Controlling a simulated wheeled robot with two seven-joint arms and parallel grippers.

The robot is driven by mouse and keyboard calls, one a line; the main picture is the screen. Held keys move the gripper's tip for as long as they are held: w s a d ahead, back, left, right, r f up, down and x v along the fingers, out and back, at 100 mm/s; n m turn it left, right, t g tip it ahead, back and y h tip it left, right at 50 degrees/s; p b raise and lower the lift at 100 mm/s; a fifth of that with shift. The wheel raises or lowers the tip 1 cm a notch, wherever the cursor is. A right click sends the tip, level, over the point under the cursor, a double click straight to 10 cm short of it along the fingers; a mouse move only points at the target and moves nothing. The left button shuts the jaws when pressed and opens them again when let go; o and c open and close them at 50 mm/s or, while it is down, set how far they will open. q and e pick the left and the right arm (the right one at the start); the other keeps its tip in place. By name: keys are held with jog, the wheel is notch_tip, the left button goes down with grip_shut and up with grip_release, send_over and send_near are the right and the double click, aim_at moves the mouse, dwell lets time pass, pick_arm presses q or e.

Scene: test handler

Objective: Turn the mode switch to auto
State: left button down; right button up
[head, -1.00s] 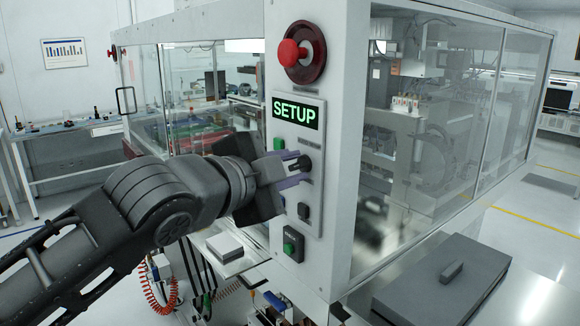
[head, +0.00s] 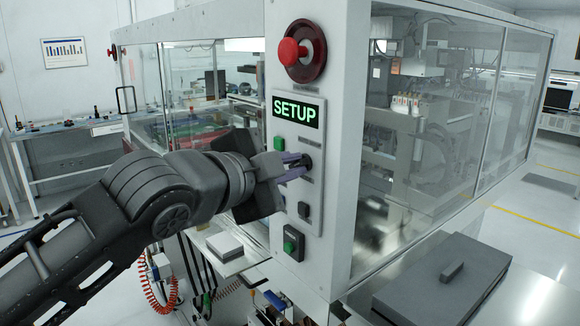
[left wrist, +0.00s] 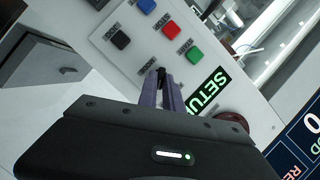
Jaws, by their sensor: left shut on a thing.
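The mode switch (head: 305,162) is a small black knob on the light grey control panel (head: 312,215), below a display (head: 296,112) that reads SETUP in green. My left gripper (head: 298,166) comes in from the left, with its purple fingers at the knob. In the left wrist view the knob (left wrist: 161,73) shows as a dark piece between the fingertips (left wrist: 161,82), and the gripper is shut on it. The fingers hide part of the knob, so its exact angle is hard to read. My right gripper is not in view.
A red emergency stop button (head: 293,51) is above the display. Red (left wrist: 172,30) and blue (left wrist: 147,5) buttons show in the left wrist view. Glass walls enclose the machine.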

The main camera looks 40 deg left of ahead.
pick_arm(q)
jog(key=n+h, duration=0.1)
jog(key=n, duration=0.1)
jog(key=n+g+h+b, duration=0.1)
jog(key=n, duration=0.1)
jog(key=shift+w+a+r+g, duration=0.1)
jog(key=shift+a+g, duration=0.1)
jog(key=shift+g, duration=0.1)
jog(key=n+h, duration=0.1)
jog(key=n+h+b, duration=0.1)
jog(key=n+g, duration=0.1)
jog(key=n, duration=0.1)
jog(key=shift+a+r+h, duration=0.1)
jog(key=shift+a+h, duration=0.15)
jog(key=shift+h, duration=0.15)
dwell(0.3)
jog(key=c, duration=1.5)
grip_release()
